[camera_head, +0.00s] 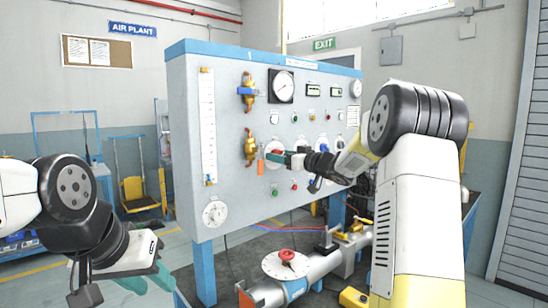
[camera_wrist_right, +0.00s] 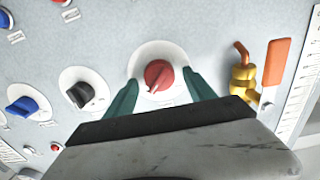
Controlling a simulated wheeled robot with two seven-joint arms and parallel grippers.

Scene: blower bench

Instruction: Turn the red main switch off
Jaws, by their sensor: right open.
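The red main switch (camera_wrist_right: 158,75) is a round red knob on a white disc on the grey panel. In the right wrist view it sits between the two teal fingertips of my right gripper (camera_wrist_right: 160,90), with space on both sides. My right gripper (camera_head: 284,158) also shows at the panel front in the head view, where it covers part of the red switch (camera_head: 277,152). It is open, and I see no contact with the knob. My left gripper (camera_head: 152,278) is low at the left, away from the panel, with its teal fingers apart and empty.
A black knob (camera_wrist_right: 80,94) and a blue knob (camera_wrist_right: 24,106) are beside the switch.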

